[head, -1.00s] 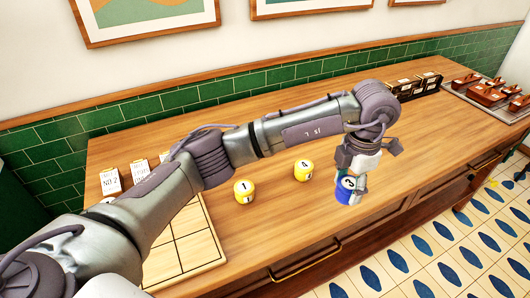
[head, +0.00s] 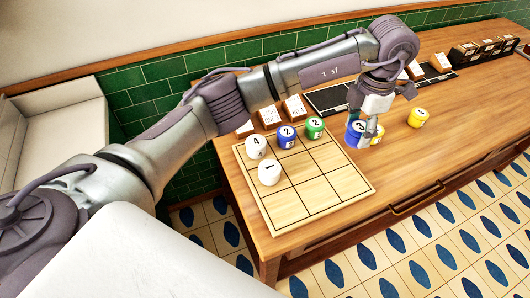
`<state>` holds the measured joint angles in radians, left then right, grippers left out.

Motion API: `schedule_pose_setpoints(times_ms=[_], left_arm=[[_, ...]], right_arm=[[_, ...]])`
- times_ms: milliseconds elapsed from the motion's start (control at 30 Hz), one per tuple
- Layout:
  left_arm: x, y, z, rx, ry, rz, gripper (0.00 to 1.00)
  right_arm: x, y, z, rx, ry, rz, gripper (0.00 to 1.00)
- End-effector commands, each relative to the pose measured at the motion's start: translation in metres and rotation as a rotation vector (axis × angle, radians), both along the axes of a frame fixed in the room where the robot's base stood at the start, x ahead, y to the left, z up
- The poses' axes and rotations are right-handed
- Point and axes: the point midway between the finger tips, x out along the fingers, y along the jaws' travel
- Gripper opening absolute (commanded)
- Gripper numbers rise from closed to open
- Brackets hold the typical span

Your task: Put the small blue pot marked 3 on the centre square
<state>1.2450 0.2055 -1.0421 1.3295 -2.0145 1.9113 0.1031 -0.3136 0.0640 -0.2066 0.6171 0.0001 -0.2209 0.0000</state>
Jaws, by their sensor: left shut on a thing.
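My left gripper (head: 366,120) is shut on a small blue pot (head: 355,134), held just right of the board near its back right corner. The pot's label is hard to read now; it reads 3 in the earlier head view. The wooden board (head: 325,194) has a grid of squares, and its centre square (head: 299,166) is bare. White pot 4 (head: 256,146), blue pot 2 (head: 286,137) and green pot 2 (head: 314,127) stand along its back row. White pot 1 (head: 268,173) stands left of the centre square. My right gripper is out of view.
One yellow pot (head: 417,118) stands on the wooden counter (head: 430,147) to the right. White label cards (head: 269,112) stand behind the board. The board's front and right squares are free.

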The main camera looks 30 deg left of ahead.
Motion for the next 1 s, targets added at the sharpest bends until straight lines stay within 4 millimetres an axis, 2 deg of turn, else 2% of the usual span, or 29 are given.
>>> schedule_pose_setpoints(times_ms=[167,333,500,600,800,1000], left_arm=[[-0.007,0.016,-0.008,0.000,0.003,-0.002,0.16],[-0.023,0.052,-0.029,0.002,0.004,0.001,0.16],[-0.039,0.084,-0.052,0.002,0.004,0.001,0.16],[-0.044,0.097,-0.062,0.001,0.002,0.000,0.16],[-0.049,0.106,-0.074,0.000,0.001,-0.002,0.16],[-0.049,0.105,-0.102,-0.001,0.002,-0.002,0.16]], right_arm=[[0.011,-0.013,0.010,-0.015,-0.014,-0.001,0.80],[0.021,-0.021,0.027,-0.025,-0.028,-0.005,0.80],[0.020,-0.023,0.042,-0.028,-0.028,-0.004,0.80],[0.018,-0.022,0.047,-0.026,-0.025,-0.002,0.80],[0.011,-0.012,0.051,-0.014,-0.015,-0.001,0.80],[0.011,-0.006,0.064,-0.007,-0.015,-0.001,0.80]])
